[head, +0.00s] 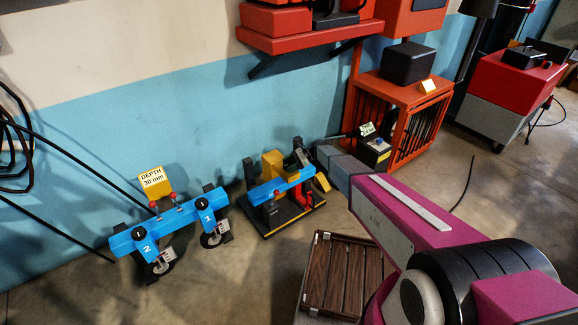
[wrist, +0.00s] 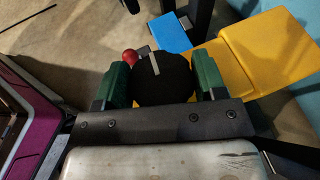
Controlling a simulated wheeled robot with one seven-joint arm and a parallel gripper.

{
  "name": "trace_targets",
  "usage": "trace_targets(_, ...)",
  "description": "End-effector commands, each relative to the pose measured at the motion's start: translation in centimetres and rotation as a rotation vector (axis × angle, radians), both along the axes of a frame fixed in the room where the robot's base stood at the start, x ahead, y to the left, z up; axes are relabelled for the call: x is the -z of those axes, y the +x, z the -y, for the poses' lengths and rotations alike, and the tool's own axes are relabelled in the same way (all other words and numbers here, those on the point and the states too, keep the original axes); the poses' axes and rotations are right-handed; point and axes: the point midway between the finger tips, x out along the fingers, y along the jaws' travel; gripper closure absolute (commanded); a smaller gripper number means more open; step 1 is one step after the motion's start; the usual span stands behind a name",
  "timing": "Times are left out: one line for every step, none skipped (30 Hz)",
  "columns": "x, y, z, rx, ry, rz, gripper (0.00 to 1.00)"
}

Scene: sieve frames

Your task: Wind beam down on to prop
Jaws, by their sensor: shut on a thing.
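A small stand with a black base (head: 262,225) sits on the floor by the wall. It carries a short blue beam (head: 280,187), a yellow block (head: 272,163) and a red upright part (head: 298,196); I cannot tell which part is the prop. My gripper (head: 302,158) is over the right end of this stand. In the wrist view, its green-padded fingers (wrist: 163,82) are shut on a round black knob (wrist: 162,88) with a white line. A red ball (wrist: 130,56), a blue piece (wrist: 170,34) and yellow parts (wrist: 245,55) lie just beyond. Contact between beam and prop is hidden.
A longer blue beam (head: 170,223) with parts marked 1 and 2 and a yellow depth sign (head: 153,179) stands at left. A slatted wooden crate (head: 340,275) lies below my arm. An orange cage (head: 405,95) stands behind. Floor at front left is clear.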

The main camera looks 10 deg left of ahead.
Motion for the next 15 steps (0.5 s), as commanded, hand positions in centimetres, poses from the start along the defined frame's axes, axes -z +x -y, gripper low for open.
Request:
trace_targets(0.06,0.39,-0.17,-0.043,0.001,0.0,0.59)
trace_targets(0.08,0.37,-0.17,-0.072,0.001,0.0,0.59)
trace_targets(0.07,0.34,-0.19,-0.108,0.002,0.0,0.59)
trace_targets(0.08,0.31,-0.18,-0.134,0.001,0.0,0.59)
trace_targets(0.08,0.3,-0.2,-0.159,0.001,-0.001,0.59)
trace_targets(0.09,0.27,-0.21,-0.193,0.002,0.0,0.59)
trace_targets(0.08,0.25,-0.19,-0.219,0.001,0.0,0.59)
trace_targets(0.07,0.24,-0.2,-0.24,0.002,-0.001,0.59)
trace_targets(0.07,0.21,-0.19,-0.271,0.001,0.0,0.59)
trace_targets(0.06,0.2,-0.19,-0.291,0.002,-0.001,0.59)
trace_targets(0.05,0.19,-0.18,-0.312,0.002,-0.001,0.59)
trace_targets(0.05,0.18,-0.16,-0.338,0.002,-0.001,0.59)
trace_targets(0.02,0.18,-0.15,-0.355,0.003,0.0,0.59)
trace_targets(0.02,0.17,-0.15,-0.371,0.003,0.0,0.59)
trace_targets(0.01,0.14,-0.11,-0.392,0.002,-0.001,0.59)
